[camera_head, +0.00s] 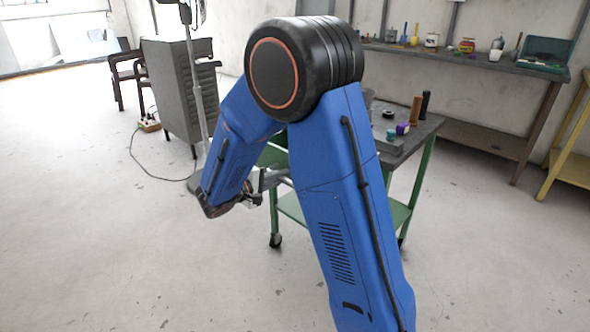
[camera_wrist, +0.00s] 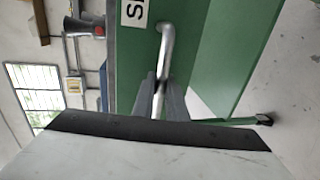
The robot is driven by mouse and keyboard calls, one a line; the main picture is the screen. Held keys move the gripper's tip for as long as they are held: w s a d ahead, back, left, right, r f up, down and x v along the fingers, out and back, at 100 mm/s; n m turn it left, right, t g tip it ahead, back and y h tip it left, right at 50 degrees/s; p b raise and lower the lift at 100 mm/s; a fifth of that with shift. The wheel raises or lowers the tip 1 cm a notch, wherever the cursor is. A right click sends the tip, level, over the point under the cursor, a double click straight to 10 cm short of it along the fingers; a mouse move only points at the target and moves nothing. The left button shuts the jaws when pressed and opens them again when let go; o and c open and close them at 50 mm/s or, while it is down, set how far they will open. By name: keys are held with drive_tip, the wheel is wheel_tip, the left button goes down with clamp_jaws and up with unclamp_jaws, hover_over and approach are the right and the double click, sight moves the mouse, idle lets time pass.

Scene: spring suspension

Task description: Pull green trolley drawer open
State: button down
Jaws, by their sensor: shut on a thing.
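The green trolley (camera_head: 427,160) stands right of centre in the head view, largely hidden behind my blue arm. Its green drawer front (camera_wrist: 130,60) fills the middle of the wrist view, with a white label (camera_wrist: 134,12) at the top. A silver bar handle (camera_wrist: 167,45) curves out from it. My gripper (camera_wrist: 160,98) is shut on the handle, its dark fingers on either side of the bar. In the head view my gripper (camera_head: 254,190) is at the trolley's left side. How far the drawer is open is hard to tell.
A purple item (camera_head: 402,129) and dark and brown cylinders stand on the trolley top. A grey cabinet (camera_head: 180,90) and a pole stand behind on the left. A workbench (camera_head: 460,58) runs along the back wall.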

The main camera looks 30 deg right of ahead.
drive_tip(key=f+v, duration=0.2)
drive_tip(key=v, duration=0.7)
drive_tip(key=shift+a, duration=0.35)
drive_tip(key=shift+s, duration=0.1)
drive_tip(key=c, duration=1.8)
unclamp_jaws()
drive_tip(key=shift+o, duration=0.2)
drive_tip(key=v, duration=1.7)
drive_tip(key=shift+a, duration=0.25)
